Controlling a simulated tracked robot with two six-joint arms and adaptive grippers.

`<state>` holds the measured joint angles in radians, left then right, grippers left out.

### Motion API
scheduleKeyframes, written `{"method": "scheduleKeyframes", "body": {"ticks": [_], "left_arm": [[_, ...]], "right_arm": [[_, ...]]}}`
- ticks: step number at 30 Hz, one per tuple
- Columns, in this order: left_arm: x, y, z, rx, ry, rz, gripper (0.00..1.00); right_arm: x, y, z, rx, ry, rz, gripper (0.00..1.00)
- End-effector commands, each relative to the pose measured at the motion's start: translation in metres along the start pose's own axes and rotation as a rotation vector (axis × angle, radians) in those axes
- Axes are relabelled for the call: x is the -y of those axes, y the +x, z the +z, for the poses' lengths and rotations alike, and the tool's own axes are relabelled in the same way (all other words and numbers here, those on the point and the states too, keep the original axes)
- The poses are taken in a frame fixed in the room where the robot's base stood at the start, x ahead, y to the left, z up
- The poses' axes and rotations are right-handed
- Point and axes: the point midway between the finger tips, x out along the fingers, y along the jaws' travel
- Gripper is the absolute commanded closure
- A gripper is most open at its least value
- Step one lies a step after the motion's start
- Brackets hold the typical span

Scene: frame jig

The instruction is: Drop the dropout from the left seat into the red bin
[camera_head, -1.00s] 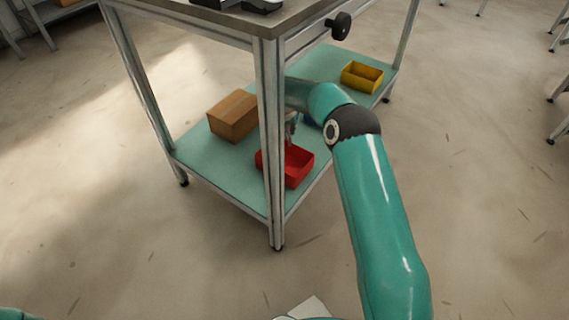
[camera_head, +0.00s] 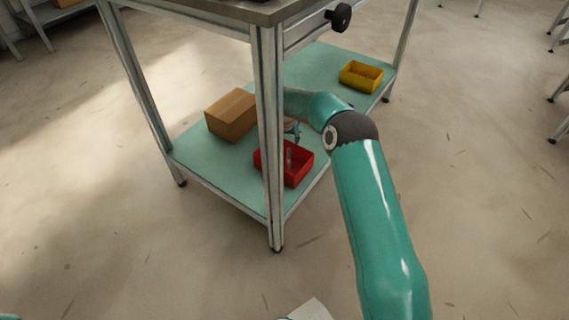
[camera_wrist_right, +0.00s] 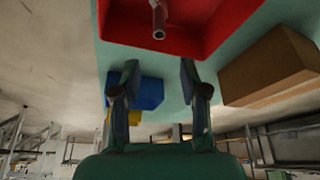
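The red bin (camera_head: 299,175) stands on the table's lower shelf, partly behind the front leg. A small grey tube-like piece, seemingly the dropout (camera_head: 289,158), is inside it, looking upright or tilted. In the right wrist view the piece (camera_wrist_right: 158,22) shows against the floor of the red bin (camera_wrist_right: 215,45). My right gripper (camera_head: 294,131) is just above the bin's far side, partly hidden by the leg and my arm. In the right wrist view its fingers (camera_wrist_right: 159,77) are apart with nothing between them. My left gripper and the left seat are not in view.
A cardboard box (camera_head: 232,115) stands left of the red bin, and a yellow bin (camera_head: 361,75) farther back. A blue bin (camera_wrist_right: 148,93) shows beyond the fingers in the wrist view. The table's front leg (camera_head: 269,140) and top (camera_head: 225,10) are close to my arm.

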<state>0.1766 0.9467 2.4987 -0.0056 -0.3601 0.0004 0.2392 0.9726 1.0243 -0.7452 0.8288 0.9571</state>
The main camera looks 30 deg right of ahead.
Motion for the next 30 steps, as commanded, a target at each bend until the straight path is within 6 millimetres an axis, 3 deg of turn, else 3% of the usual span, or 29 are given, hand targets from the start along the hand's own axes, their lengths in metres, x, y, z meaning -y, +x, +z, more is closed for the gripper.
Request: {"method": "scheduleKeyframes", "body": {"ticks": [10, 22, 30], "left_arm": [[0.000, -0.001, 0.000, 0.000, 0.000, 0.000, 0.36], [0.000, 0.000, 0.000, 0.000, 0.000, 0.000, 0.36], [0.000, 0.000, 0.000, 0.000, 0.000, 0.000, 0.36]], "right_arm": [[0.000, -0.006, -0.001, -0.001, 0.000, -0.001, 0.55], [0.001, -0.062, 0.000, -0.001, 0.000, -0.001, 0.55], [0.001, -0.074, 0.001, 0.001, 0.000, 0.000, 0.55]]}}
